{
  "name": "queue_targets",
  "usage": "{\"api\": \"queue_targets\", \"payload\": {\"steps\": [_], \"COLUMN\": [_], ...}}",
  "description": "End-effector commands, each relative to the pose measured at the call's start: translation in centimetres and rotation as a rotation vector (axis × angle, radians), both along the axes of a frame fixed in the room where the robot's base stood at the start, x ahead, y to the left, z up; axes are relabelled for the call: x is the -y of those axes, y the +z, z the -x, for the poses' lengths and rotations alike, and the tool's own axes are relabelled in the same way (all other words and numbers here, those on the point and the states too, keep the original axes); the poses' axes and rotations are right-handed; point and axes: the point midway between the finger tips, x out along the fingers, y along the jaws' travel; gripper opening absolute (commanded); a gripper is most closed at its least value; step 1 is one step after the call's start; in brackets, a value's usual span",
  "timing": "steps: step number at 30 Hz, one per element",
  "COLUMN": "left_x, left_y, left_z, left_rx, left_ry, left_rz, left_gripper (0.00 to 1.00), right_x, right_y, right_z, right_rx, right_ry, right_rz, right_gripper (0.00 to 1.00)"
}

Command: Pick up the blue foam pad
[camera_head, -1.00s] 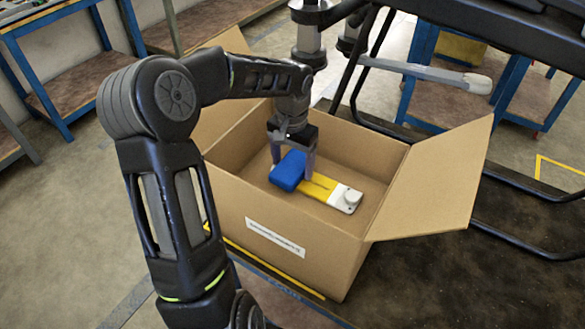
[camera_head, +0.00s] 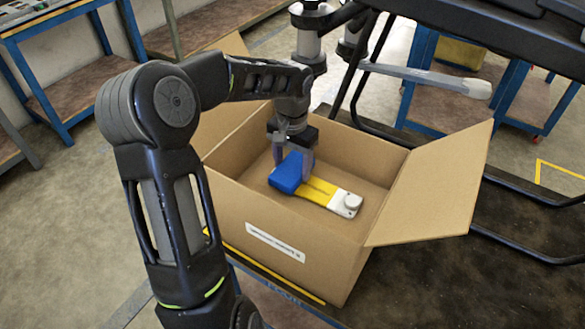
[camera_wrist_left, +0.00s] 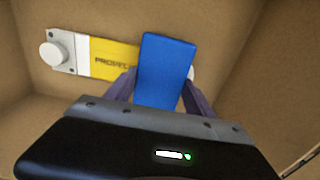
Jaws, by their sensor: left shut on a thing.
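The blue foam pad (camera_head: 287,173) is inside the open cardboard box, over one end of a yellow and white part. It also shows in the left wrist view (camera_wrist_left: 165,70), upright between the two fingers. My left gripper (camera_head: 293,160) reaches down into the box from above and is shut on the pad, with a finger on each side of it. In the left wrist view the gripper (camera_wrist_left: 160,95) covers the pad's lower end. My right gripper is not in view.
The yellow and white part (camera_head: 322,192) has a round white knob at its end. The cardboard box (camera_head: 290,225) has walls on all sides and a flap (camera_head: 435,185) spread out to the right. A black frame with a grey bar (camera_head: 425,75) stands behind it.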

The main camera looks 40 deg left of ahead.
Motion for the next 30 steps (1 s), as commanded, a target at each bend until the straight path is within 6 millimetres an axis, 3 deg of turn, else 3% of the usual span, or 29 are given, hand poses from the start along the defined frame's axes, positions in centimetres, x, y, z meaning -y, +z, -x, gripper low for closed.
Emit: {"api": "queue_targets", "payload": {"steps": [9,15,30], "left_x": [0.0,0.0,0.0], "left_y": [5.8,8.6,9.1], "left_z": [-0.1,-0.1,0.0], "left_rx": [0.006,0.003,0.001], "left_ry": [-0.001,-0.001,-0.001], "left_rz": [-0.002,0.001,0.001], "left_gripper": [0.25,0.25,0.25], "right_x": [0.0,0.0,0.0], "right_y": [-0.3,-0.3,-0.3], "right_z": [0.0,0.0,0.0], "right_rx": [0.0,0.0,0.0], "right_ry": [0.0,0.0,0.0], "right_rz": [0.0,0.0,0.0], "right_gripper": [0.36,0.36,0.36]}}
